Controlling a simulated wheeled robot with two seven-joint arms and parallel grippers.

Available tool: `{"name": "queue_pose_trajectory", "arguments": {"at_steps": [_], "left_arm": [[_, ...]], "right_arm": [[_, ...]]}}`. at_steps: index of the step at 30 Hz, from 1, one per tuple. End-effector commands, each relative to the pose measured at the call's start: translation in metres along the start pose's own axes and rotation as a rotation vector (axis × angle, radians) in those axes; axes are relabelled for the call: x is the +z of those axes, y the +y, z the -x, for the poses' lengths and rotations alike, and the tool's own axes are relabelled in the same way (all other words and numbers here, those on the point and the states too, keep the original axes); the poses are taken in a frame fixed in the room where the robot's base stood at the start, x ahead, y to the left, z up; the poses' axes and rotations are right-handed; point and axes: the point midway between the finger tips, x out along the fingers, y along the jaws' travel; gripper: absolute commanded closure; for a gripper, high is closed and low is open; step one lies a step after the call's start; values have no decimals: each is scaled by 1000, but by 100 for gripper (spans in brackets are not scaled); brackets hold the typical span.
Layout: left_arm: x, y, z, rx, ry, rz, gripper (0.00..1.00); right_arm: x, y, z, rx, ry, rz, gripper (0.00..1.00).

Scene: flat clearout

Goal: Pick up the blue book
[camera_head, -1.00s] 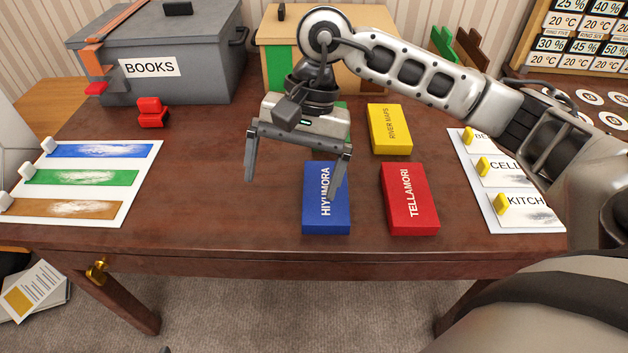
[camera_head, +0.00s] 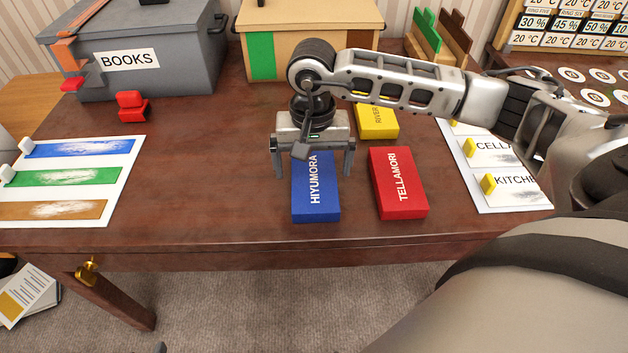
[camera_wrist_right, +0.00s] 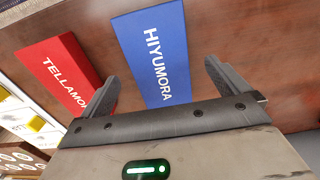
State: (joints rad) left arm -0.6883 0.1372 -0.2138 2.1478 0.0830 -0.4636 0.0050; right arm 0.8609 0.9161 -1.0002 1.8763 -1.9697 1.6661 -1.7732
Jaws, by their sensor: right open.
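The blue book (camera_head: 316,200), marked HIYUMORA, lies flat on the wooden table. My right gripper (camera_head: 313,172) is open and empty over the book's far end, with one finger on each side of the book as the head view shows it. In the right wrist view the blue book (camera_wrist_right: 152,50) lies ahead, between the lines of the two open fingers (camera_wrist_right: 172,85). The gripper hides the book's far end in the head view. I cannot tell whether the fingers reach down to the book's height. My left gripper is not in view.
A red book (camera_head: 398,185) lies close to the right of the blue one. A yellow book (camera_head: 376,122) lies behind, partly hidden by my arm. A grey BOOKS box (camera_head: 180,75) stands at the back left.

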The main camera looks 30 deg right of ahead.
Motion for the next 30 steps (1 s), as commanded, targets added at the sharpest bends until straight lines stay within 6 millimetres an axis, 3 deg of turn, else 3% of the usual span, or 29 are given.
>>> {"name": "queue_pose_trajectory", "arguments": {"at_steps": [9,17,23,30], "left_arm": [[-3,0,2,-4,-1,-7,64],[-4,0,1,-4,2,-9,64],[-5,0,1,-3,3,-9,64],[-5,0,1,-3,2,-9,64]], "right_arm": [[-9,3,-42,0,-2,0,0],[-9,3,-46,0,0,0,0],[-9,3,-45,0,0,0,50],[-10,3,-44,-2,1,0,52]]}}
